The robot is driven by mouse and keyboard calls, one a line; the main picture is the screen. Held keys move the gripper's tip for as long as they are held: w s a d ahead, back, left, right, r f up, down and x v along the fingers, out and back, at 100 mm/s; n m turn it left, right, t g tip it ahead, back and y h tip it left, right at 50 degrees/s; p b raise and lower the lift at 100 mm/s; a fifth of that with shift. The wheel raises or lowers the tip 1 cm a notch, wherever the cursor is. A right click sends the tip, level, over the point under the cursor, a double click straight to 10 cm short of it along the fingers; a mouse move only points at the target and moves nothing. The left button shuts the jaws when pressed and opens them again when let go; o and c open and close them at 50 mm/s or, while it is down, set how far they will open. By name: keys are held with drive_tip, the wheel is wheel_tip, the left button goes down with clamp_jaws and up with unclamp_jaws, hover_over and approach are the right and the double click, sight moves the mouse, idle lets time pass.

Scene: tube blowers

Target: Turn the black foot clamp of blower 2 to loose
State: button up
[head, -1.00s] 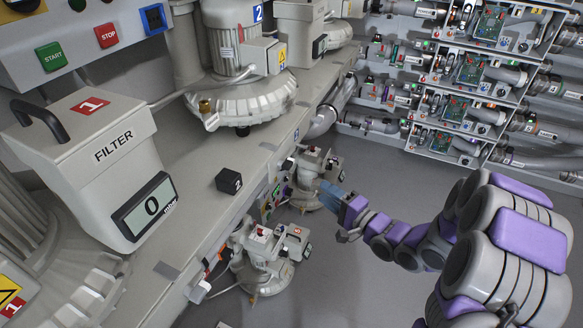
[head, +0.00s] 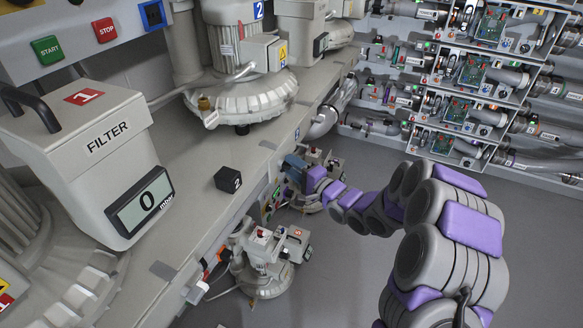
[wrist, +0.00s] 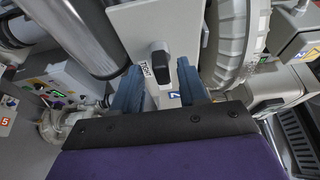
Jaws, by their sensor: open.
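A black clamp handle (wrist: 159,60) stands out from a pale grey plate in the wrist view. A white label with dark letters lies beside it, too small to read surely. A blue label with a 2 (wrist: 173,96) sits below it. My gripper (wrist: 158,72) is open, with one blue finger on each side in the picture and the handle between and beyond the tips. Contact cannot be told. In the head view my gripper (head: 293,160) is at the bench's front edge. Blower 2 (head: 242,85) stands on the bench behind it. I cannot pick out the clamp there.
A rack of pipes and boards (head: 480,85) fills the back right.

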drive_tip(key=shift+w+a, duration=0.1)
drive_tip(key=shift+w, duration=0.2)
drive_tip(key=shift+a, duration=0.15)
clamp_jaws()
